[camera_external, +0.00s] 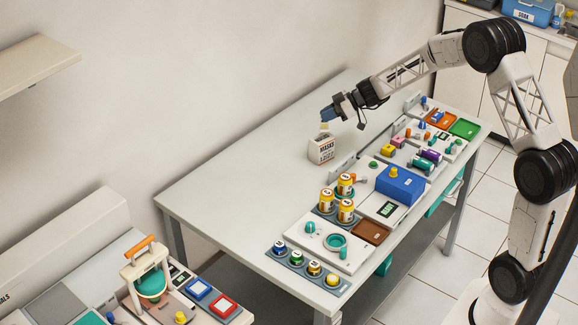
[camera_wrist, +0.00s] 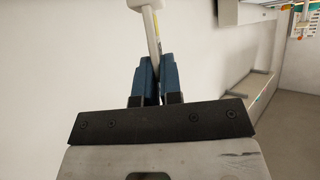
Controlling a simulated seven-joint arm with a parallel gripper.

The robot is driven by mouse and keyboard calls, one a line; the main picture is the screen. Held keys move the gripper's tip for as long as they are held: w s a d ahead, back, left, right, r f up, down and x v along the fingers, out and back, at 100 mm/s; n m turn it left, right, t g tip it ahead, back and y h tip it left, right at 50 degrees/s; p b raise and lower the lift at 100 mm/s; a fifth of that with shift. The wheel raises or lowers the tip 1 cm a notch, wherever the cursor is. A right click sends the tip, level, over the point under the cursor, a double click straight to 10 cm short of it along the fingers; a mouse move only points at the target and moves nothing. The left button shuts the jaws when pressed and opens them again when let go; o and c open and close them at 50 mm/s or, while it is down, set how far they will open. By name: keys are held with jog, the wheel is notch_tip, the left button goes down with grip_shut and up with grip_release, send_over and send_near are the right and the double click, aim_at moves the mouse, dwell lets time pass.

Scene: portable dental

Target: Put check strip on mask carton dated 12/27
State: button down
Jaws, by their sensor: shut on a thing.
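The mask carton (camera_external: 320,151) is a small white box with dark "MASKS" lettering, upright on the table's back part. Its date is too small to read in full. My gripper (camera_external: 327,116) is just above the carton, with its blue fingers (camera_wrist: 152,80) shut on a thin pale strip. The check strip (camera_wrist: 153,34) sticks out beyond the fingertips in the wrist view, with a wider pale end at the top edge. In the external view only a small pale bit of the strip (camera_external: 324,126) shows below the fingers, apart from the carton's top.
Right of the carton stand grey trays with coloured parts, a blue box (camera_external: 400,184) and several orange-and-white jars (camera_external: 345,185). The table (camera_external: 240,200) is bare left of the carton. A separate bench with a press (camera_external: 148,272) stands at lower left.

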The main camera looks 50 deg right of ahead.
aim_at(325, 127)
jog(key=shift+w, duration=0.1)
jog(key=shift+w, duration=0.2)
jog(key=shift+w+d+f, duration=0.1)
jog(key=shift+f, duration=1.7)
jog(key=shift+f, duration=0.1)
jog(key=c, duration=1.3)
grip_release()
jog(key=shift+r, duration=0.2)
jog(key=v, duration=1.2)
jog(key=shift+f, duration=0.1)
